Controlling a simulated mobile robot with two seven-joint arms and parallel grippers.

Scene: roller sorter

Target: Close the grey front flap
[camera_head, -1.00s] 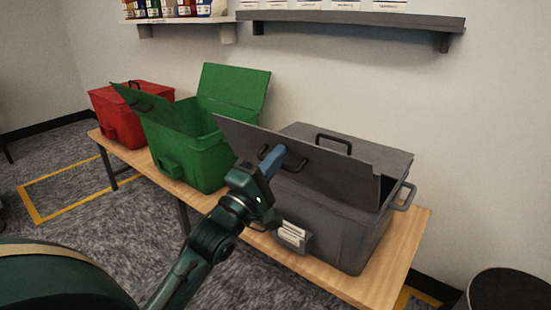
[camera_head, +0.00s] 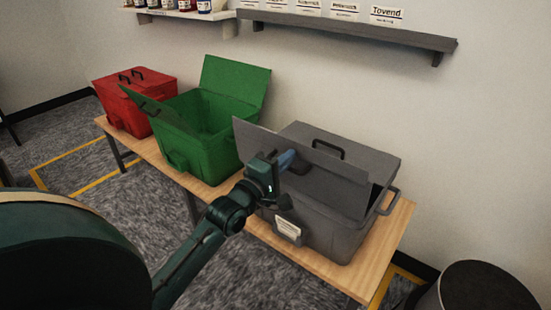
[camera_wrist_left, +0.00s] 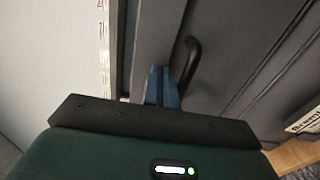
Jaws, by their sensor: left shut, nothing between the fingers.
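The grey bin (camera_head: 332,222) stands at the right end of the wooden table. Its grey front flap (camera_head: 332,176) is raised and tilted up along the front edge; the rear flap (camera_head: 350,155) with a dark handle lies flat. My left gripper (camera_head: 287,158) is shut and empty, with its blue fingers at the outer face of the front flap, by its handle. In the left wrist view the shut fingers (camera_wrist_left: 162,86) are beside the curved dark handle (camera_wrist_left: 190,62); whether they touch the flap I cannot tell. My right gripper is not in view.
A green bin (camera_head: 205,145) with both flaps open stands left of the grey bin. A red closed bin (camera_head: 125,105) stands farther left. Shelves (camera_head: 350,30) hang on the wall behind. A dark round bin (camera_head: 485,290) is at lower right.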

